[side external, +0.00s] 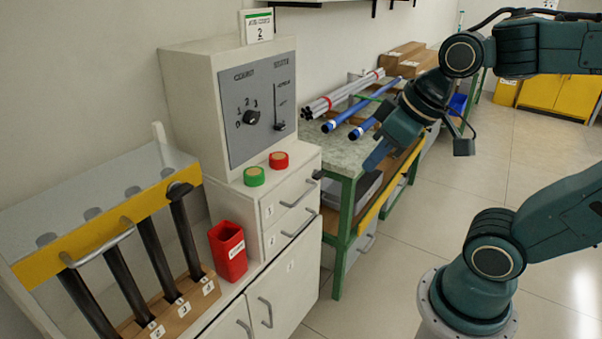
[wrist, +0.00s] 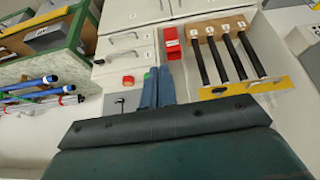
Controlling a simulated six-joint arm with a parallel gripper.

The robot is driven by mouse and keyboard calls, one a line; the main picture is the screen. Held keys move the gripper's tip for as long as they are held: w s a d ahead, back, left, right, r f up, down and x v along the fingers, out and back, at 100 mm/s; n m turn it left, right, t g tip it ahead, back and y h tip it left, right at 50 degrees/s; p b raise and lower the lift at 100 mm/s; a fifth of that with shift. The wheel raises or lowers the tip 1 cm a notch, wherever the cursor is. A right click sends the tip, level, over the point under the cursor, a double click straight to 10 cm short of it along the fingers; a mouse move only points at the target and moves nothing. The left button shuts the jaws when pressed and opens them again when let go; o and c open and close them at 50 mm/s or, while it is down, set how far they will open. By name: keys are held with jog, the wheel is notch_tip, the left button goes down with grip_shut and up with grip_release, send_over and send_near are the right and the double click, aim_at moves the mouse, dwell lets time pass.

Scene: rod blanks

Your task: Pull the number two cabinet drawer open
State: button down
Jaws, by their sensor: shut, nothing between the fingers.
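The number two drawer (side external: 282,243) is the lower of two white drawers in the cabinet. It looks shut, its front level with the one above. Its bar handle (side external: 299,225) shows on the right part of its front. In the wrist view, which looks upside down, that handle (wrist: 123,37) is above and left of my fingers. The number one drawer (side external: 281,203) is just above it. My gripper (side external: 374,163) is in the air beyond and right of the drawers, pointing down, apart from them. Its blue fingers (wrist: 157,86) are together and empty.
A control box (side external: 240,105) with knob and slider stands on the cabinet, near green (side external: 254,176) and red (side external: 279,160) buttons. A red bin (side external: 228,251) and a rack of black rods stand left. A workbench (side external: 345,158) with blue rods is close behind my gripper. Open floor lies right.

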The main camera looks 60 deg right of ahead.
jog(key=w+d+f+n, duration=0.1)
jog(key=w+d+f, duration=0.25)
jog(key=w, duration=0.65)
jog(key=m+t, duration=0.1)
jog(key=t, duration=0.1)
send_over(308, 219)
jog(key=s, duration=0.6)
notch_tip(308, 219, down, 30)
jog(key=shift+a, duration=0.1)
jog(key=shift+w, duration=0.1)
jog(key=shift+x, duration=4.9)
